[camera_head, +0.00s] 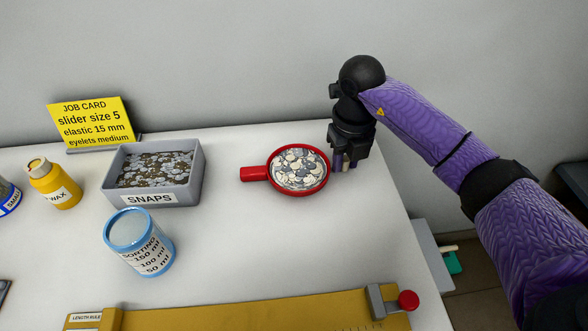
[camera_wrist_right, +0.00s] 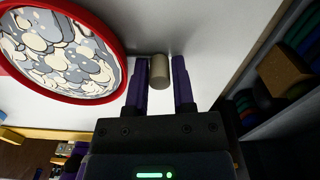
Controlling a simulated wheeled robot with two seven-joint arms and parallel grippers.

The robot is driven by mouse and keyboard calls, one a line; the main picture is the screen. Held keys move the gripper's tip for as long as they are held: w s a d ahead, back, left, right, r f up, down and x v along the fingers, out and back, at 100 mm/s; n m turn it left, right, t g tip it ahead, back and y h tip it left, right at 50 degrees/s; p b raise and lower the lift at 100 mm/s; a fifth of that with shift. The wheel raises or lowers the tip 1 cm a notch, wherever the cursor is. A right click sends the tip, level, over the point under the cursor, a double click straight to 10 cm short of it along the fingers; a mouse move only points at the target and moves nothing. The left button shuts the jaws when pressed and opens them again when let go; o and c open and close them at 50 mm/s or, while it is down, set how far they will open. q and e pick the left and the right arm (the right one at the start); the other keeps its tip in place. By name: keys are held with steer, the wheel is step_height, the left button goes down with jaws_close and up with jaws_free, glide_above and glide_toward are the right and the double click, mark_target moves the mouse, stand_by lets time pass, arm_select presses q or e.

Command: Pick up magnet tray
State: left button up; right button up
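The magnet tray seems to be the red round pan (camera_head: 326,176) full of pale and grey discs, on the white table with its handle (camera_head: 254,173) pointing left. In the right wrist view its red rim (camera_wrist_right: 122,62) fills the upper left. My right gripper (camera_head: 346,163) points down just right of the tray, on the side opposite the handle. In the wrist view its fingers (camera_wrist_right: 160,85) stand apart with a small beige cylinder (camera_wrist_right: 158,70) between them; a gap shows on its right. Whether the cylinder joins the tray cannot be told. My left gripper is out of view.
A yellow length ruler (camera_head: 240,312) lies at the front. The table's right edge is near my right gripper.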

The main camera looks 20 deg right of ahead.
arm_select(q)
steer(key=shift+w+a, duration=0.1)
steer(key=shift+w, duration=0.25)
arm_select(e)
jaws_close()
steer(key=shift+r, duration=0.4)
step_height(320, 180, up, 9)
steer(key=p, duration=0.3)
steer(key=shift+p, duration=0.4)
steer(key=shift+r, duration=0.2)
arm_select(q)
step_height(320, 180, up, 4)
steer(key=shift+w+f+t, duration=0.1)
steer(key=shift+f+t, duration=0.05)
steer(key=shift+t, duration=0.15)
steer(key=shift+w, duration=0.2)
arm_select(e)
steer(key=shift+f, duration=0.1)
